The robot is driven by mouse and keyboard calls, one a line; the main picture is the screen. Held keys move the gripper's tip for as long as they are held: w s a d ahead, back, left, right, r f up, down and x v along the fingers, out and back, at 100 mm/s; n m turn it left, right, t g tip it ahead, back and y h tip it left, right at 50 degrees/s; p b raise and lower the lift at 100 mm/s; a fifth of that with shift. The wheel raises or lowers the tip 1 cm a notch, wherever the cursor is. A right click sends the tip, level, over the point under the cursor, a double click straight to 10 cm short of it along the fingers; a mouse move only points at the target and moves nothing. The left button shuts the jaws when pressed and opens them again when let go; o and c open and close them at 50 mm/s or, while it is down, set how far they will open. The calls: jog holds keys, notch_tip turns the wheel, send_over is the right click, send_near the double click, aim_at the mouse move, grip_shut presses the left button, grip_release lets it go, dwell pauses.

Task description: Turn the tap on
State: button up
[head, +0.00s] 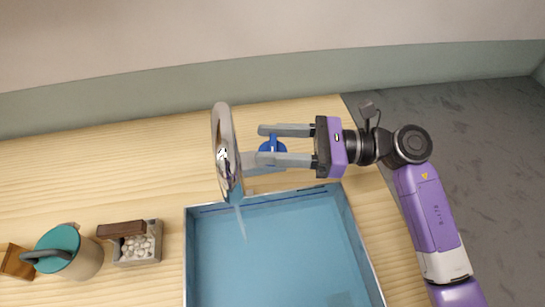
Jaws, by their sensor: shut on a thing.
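The tap (223,150) is a tall silver arched spout at the back edge of the blue basin (270,250). A pale blue streak like running water (240,218) comes down from the spout's end into the basin. The tap's blue handle (268,146) is to the right of the spout. The fingers partly cover the handle, so the exact contact is hard to see.
On the wooden counter (120,180), left of the basin, stand a small box of white pebbles (140,247), a beige pot with a teal lid (85,262) and a brown wooden item (15,262). A wall runs behind. The grey floor (470,150) is clear at the right.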

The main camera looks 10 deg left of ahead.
jog(key=shift+f+n+g+b, duration=0.15)
jog(key=shift+n+g+b, duration=0.45)
jog(key=shift+b, duration=0.65)
jog(key=shift+f+n+g+b, duration=0.15)
jog(key=shift+n+g+b, duration=0.15)
jog(key=shift+g+b, duration=0.75)
jog(key=shift+h+b, duration=0.3)
jog(key=shift+b, duration=0.3)
jog(key=shift+r+n+g+b, duration=0.35)
jog(key=shift+n+g+b, duration=0.15)
jog(key=shift+b, duration=0.3)
jog(key=o, duration=1.4)
jog(key=shift+d, duration=0.1)
jog(key=b+v, duration=0.1)
jog(key=v, duration=0.6)
jog(key=shift+w+d+b, duration=0.15)
jog(key=shift+d+b, duration=0.15)
jog(key=shift+b, duration=0.05)
